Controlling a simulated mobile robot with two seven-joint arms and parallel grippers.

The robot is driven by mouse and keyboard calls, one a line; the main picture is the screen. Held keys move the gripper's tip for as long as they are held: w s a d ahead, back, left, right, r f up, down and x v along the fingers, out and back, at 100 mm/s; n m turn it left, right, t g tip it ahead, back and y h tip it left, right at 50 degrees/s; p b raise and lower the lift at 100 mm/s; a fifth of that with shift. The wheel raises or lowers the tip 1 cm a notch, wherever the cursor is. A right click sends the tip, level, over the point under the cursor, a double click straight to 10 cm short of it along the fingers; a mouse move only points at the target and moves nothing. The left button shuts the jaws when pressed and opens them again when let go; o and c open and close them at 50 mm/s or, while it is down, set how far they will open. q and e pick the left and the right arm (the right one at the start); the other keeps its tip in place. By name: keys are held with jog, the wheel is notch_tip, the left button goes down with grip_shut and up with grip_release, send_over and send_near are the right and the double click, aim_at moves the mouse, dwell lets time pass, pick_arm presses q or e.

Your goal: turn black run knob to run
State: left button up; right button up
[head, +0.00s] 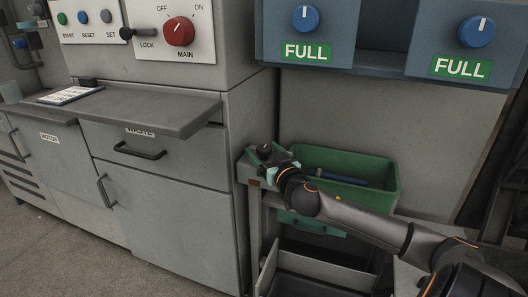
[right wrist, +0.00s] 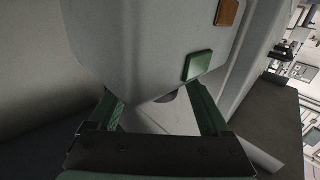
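My right gripper (head: 276,160) is at the grey stand left of the green bin in the head view. A small dark rounded piece (head: 264,148) shows at its fingers; I cannot tell surely whether it is the black run knob. In the right wrist view the two green fingers (right wrist: 155,100) are apart, below a grey housing (right wrist: 150,45) with a green square (right wrist: 198,65) and an orange-brown one (right wrist: 227,12). A small grey rounded part (right wrist: 168,97) shows between the fingers, mostly hidden. No grip on anything is visible. My left gripper is out of view.
A green bin (head: 393,185) holds a blue rod-like item. A grey ledge (head: 180,112) juts from the cabinet at left. The red main switch (head: 179,31) and blue knobs (head: 305,18) labelled FULL are higher up. Open floor (head: 70,250) lies at lower left.

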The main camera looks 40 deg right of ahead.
grip_shut()
dwell(0.4)
